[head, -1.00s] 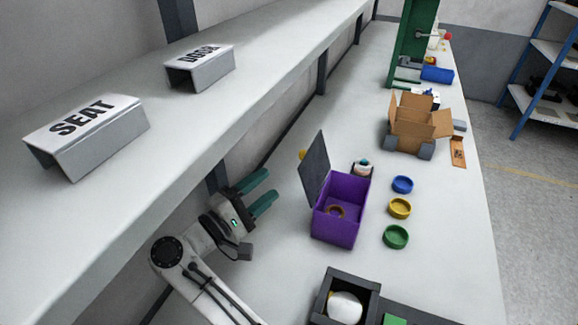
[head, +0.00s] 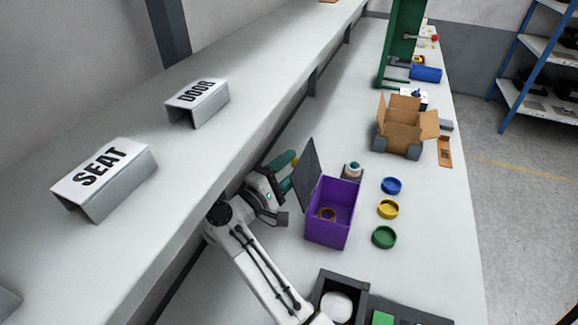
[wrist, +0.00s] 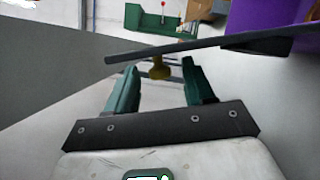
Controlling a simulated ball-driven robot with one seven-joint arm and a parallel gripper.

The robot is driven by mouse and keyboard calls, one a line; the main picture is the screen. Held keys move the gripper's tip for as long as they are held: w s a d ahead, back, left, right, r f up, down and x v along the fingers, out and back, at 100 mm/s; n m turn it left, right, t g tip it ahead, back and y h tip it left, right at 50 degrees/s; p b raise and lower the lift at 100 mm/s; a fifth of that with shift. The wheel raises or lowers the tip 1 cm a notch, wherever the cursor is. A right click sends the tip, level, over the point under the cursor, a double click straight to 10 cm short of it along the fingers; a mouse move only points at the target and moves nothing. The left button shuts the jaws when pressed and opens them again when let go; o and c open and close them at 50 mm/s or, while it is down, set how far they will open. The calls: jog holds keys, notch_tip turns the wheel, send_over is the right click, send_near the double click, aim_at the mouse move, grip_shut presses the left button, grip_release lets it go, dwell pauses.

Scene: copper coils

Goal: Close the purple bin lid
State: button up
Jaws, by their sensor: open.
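The purple bin (head: 345,205) stands on the bench, with a copper-coloured ring (head: 326,215) inside. Its dark grey lid (head: 308,168) stands open, upright along the bin's left side. My gripper (head: 288,172) is open, behind the lid on its left, with its teal fingers close to the lid's outer face. In the wrist view, the lid (wrist: 190,48) shows edge-on as a dark bar across the tips of my gripper (wrist: 160,80). The purple bin (wrist: 262,16) is at upper right there. I cannot tell whether the fingers touch the lid.
Blue (head: 391,186), yellow (head: 388,209) and green (head: 384,237) round dishes lie right of the bin. A cardboard box (head: 402,130) stands farther back. A dark tray (head: 322,292) is in front. The raised shelf (head: 235,125) with SEAT and DOOR signs runs along the left, close to my arm.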

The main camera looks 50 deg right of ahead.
jog(key=shift+c, duration=0.4)
grip_shut()
